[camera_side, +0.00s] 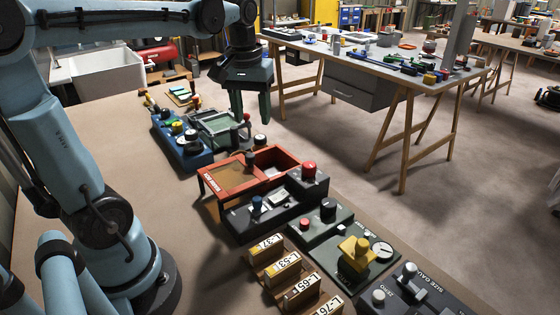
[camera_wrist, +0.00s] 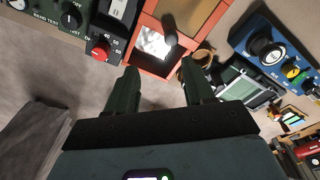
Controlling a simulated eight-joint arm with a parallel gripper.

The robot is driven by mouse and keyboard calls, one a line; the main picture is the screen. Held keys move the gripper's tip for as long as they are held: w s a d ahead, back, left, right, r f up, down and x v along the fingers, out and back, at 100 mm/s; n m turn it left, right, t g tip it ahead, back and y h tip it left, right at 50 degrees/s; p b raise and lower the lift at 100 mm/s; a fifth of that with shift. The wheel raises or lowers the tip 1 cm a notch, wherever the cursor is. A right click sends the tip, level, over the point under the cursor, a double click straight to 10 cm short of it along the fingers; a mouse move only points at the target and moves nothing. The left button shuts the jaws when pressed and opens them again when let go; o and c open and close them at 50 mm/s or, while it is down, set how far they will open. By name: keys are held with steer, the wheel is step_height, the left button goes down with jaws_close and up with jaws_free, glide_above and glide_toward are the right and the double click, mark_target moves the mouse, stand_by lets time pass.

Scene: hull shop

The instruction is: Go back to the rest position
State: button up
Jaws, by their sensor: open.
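My gripper (camera_side: 250,108) hangs from the arm above the far part of the bench, with its fingers pointing down. In the wrist view its two dark fingers (camera_wrist: 158,82) stand apart with nothing between them, so it is open and empty. In the side view it is above and near the grey-green tray-like device (camera_side: 212,127) and behind the orange box (camera_side: 215,177). The orange box also shows ahead of the fingers in the wrist view (camera_wrist: 152,66).
A blue control box (camera_side: 180,140) stands left of the gripper. Nearer are a black panel with a red knob (camera_side: 275,208), a yellow-knobbed device (camera_side: 355,252) and several labelled wooden blocks (camera_side: 285,270). A white sink (camera_side: 97,75) and a trestle table (camera_side: 380,62) stand behind.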

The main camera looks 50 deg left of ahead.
steer(key=s+d+f+m+t, duration=0.1)
steer(key=d+f+m+t, duration=0.2)
steer(key=d+m, duration=0.1)
steer(key=s+d+f+m+t, duration=0.2)
steer(key=d+f+m+t, duration=0.1)
steer(key=d, duration=0.4)
steer(key=shift+s+d+m, duration=0.2)
steer(key=shift+s+m, duration=0.1)
steer(key=shift+m, duration=0.1)
